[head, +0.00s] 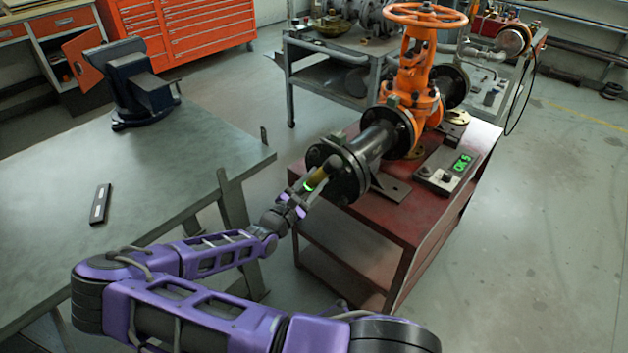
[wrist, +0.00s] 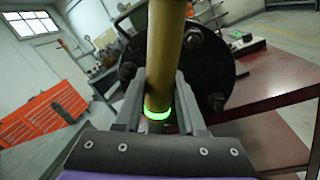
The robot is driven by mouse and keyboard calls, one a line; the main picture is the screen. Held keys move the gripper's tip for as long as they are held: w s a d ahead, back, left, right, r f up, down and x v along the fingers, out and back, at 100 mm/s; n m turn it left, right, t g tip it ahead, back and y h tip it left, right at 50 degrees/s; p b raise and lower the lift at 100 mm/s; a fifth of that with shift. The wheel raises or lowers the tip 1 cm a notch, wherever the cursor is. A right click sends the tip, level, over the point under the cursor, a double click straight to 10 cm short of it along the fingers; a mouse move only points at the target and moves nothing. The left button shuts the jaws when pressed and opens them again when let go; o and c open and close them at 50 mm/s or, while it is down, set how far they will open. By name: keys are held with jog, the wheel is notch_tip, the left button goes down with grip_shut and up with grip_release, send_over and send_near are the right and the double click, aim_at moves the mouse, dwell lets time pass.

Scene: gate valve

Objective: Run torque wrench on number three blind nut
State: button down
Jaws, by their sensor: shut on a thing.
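My gripper (head: 296,200) is shut on a torque wrench (head: 318,178), a yellow-brown bar with a lit green ring. In the wrist view the wrench (wrist: 166,60) stands between the gripper fingers (wrist: 160,112) and runs up out of the picture, in front of the blind flange. The black blind flange (head: 345,190) closes the near end of the dark pipe and carries several nuts at its rim; it also fills the middle of the wrist view (wrist: 222,70). The wrench's far end is at the flange's left side in the head view. I cannot tell whether it sits on a nut, or which nut is number three.
The orange gate valve (head: 415,80) with its handwheel stands on the red cart (head: 400,222). A box with a green display (head: 445,172) lies beside the pipe. A grey workbench (head: 140,185) with a vise (head: 138,85) is at left. Floor at right is clear.

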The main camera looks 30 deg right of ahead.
jog(key=shift+d+r, duration=0.1)
jog(key=shift+r, duration=0.05)
jog(key=shift+p+x, duration=0.75)
jog(key=shift+x, duration=0.85)
jog(key=shift+s+d, duration=0.1)
jog(key=shift+d+p, duration=0.3)
jog(key=shift+p, duration=0.5)
dwell(0.9)
jog(key=shift+a, duration=0.25)
dwell(0.4)
jog(key=shift+p+v, duration=0.75)
jog(key=shift+v, duration=1.4)
